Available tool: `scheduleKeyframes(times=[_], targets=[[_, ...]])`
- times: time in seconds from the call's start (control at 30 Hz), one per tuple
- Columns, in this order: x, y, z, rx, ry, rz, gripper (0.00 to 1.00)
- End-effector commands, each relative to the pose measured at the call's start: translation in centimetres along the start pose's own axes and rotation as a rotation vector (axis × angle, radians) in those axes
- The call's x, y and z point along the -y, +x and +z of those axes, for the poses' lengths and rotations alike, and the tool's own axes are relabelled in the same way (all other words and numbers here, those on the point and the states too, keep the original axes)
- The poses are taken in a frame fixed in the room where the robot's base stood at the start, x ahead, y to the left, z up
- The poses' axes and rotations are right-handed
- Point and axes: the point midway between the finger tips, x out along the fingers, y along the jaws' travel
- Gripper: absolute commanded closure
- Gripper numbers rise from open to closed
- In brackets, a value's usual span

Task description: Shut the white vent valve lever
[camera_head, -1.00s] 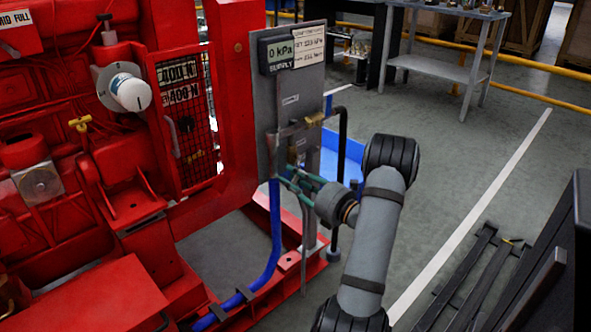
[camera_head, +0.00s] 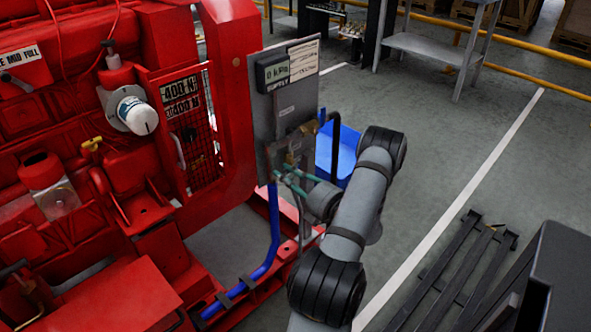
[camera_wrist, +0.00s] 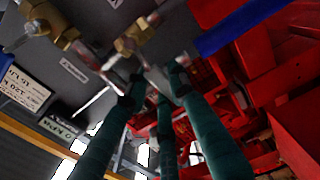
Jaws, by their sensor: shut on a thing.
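A pale, whitish lever piece (camera_wrist: 160,84) lies among my fingertips in the wrist view, below a brass valve (camera_wrist: 135,38) on the grey panel. It appears to be the white vent valve lever, but the fingers partly cover it. My gripper (camera_wrist: 156,90) has green fingers closed on this piece. In the head view my gripper (camera_head: 288,180) is at the lower part of the grey panel (camera_head: 290,102), and the lever is too small to make out there.
A second brass valve (camera_wrist: 48,22) sits at the upper left in the wrist view. A blue hose (camera_head: 273,235) runs down beside the panel. The red pumpset (camera_head: 130,190) fills the left. A blue bin (camera_head: 343,150) stands behind the panel.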

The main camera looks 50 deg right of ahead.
Motion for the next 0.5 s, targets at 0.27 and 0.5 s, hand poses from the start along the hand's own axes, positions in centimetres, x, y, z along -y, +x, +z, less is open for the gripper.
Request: scheduleKeyframes(times=[0.27, 0.5], targets=[[-0.34, 0.56, -0.86, -0.015, 0.046, 0.001, 1.00], [-0.28, 0.58, -0.88, -0.015, 0.048, 0.001, 1.00]])
